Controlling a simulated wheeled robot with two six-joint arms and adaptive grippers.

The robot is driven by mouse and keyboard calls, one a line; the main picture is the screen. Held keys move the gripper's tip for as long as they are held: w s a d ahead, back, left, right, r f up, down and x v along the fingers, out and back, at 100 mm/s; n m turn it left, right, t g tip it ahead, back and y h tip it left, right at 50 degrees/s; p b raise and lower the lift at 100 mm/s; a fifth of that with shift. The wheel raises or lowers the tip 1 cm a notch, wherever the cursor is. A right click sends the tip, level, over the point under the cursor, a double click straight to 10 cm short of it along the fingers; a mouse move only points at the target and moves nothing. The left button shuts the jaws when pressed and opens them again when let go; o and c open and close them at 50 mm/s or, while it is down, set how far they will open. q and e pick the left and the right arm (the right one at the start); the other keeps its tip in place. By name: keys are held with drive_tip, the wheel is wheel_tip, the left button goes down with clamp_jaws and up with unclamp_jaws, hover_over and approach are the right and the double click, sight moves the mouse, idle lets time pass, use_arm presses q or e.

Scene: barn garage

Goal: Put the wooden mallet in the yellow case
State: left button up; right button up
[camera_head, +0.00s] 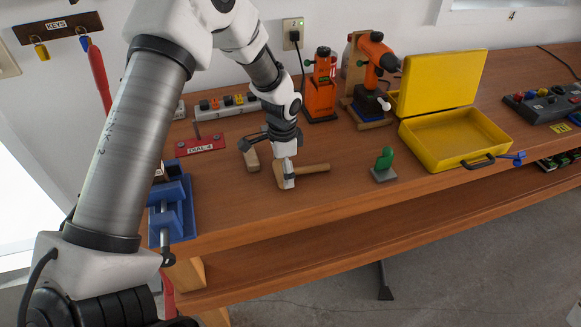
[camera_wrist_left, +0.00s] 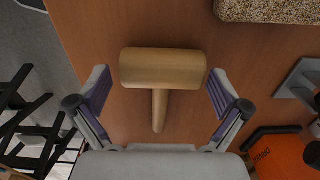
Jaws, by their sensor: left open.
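The wooden mallet (camera_head: 316,168) lies on the wooden workbench, its head partly hidden by my left gripper (camera_head: 268,166) in the head view. In the left wrist view the mallet's thick head (camera_wrist_left: 163,68) lies across the space between the fingers of my left gripper (camera_wrist_left: 160,88), with its handle pointing toward the palm. The gripper is open, one finger on each side of the mallet, with gaps to both. The yellow case (camera_head: 438,160) stands open at the right of the bench, its lid raised at the back and its inside empty. My right gripper is not in view.
A green piece on a grey base (camera_head: 384,175) stands between mallet and case. A blue vise (camera_head: 173,208) is at the left bench end. Bench between mallet and green piece is clear.

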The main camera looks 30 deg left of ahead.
use_arm(q)
drive_tip(key=shift+w+a+f, duration=0.2)
drive_tip(key=shift+w+f, duration=0.1)
drive_tip(key=shift+f, duration=0.25)
drive_tip(key=shift+s+d+r, duration=0.1)
drive_tip(key=shift+s+r, duration=0.1)
drive_tip(key=c, duration=1.2)
drive_tip(key=shift+w+r+b, duration=0.1)
drive_tip(key=shift+r+b, duration=0.25)
drive_tip(key=shift+r, duration=0.05)
drive_tip(key=shift+s+d+r+b, duration=0.15)
drive_tip(key=shift+d+r+b, duration=0.15)
drive_tip(key=shift+r, duration=0.35)
drive_tip(key=shift+s+d+r+b, duration=0.2)
drive_tip(key=shift+r+b, duration=0.2)
drive_tip(key=shift+r, duration=0.2)
drive_tip(key=s+d+b, duration=0.1)
drive_tip(key=s+d, duration=0.1)
drive_tip(key=d, duration=0.2)
drive_tip(key=s+d+r+b, duration=0.1)
drive_tip(key=s+d, duration=0.1)
drive_tip(key=d, duration=0.3)
drive_tip(key=s+d+b, duration=0.1)
drive_tip(key=s+d, duration=0.1)
drive_tip(key=d, duration=0.2)
drive_tip(key=shift+s+d+r, duration=0.15)
drive_tip(key=shift+d+r, duration=0.1)
drive_tip(key=shift+r, duration=0.05)
